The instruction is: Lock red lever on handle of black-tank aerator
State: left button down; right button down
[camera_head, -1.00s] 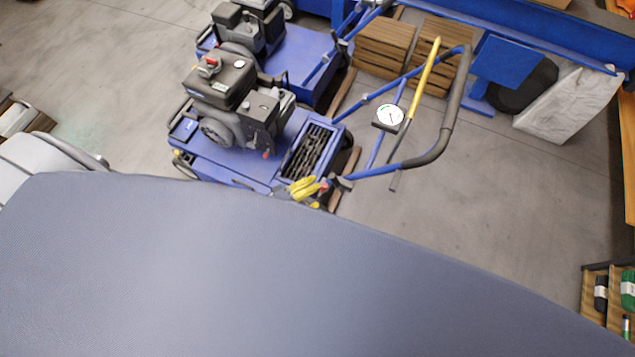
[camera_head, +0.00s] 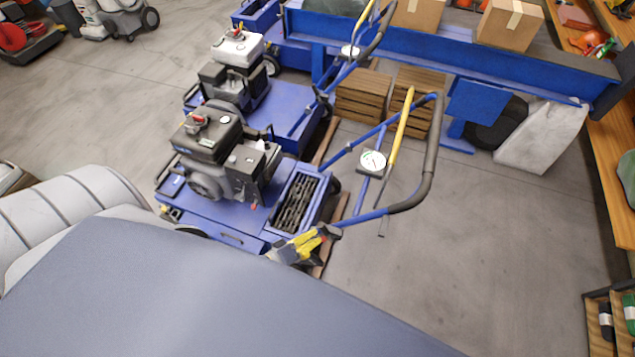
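The black-tank aerator (camera_head: 225,215) is the nearer blue machine, left of centre, with a black tank (camera_head: 208,133) on its engine. Its looped handle (camera_head: 431,160) reaches right and carries a long yellow lever (camera_head: 400,130) and a round white gauge (camera_head: 373,161). My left gripper (camera_head: 327,234), yellow, grey and black, is at the handle's lower end, by the machine's near corner. It is small, and I cannot tell whether its fingers are apart or closed. I cannot make out the red lever there; the gripper may hide it. My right gripper is not in view.
A second blue aerator with a white tank (camera_head: 237,45) stands behind. Wooden crates (camera_head: 364,98), a blue beam (camera_head: 450,55) and a white sack (camera_head: 541,135) are beyond the handle. Open floor (camera_head: 470,240) lies to the right. A large smooth grey shape covers the lower left.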

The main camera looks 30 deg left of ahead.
pick_arm(q)
jog(key=shift+w+d+f, duration=0.1)
jog(key=shift+d+f, duration=0.05)
jog(key=shift+d, duration=0.4)
dwell(0.4)
jog(key=w+a+r+v, duration=0.1)
jog(key=r+v, duration=0.1)
jog(key=v, duration=1)
jog(key=shift+s+r, duration=0.2)
jog(key=shift+r, duration=0.25)
jog(key=shift+a, duration=0.15)
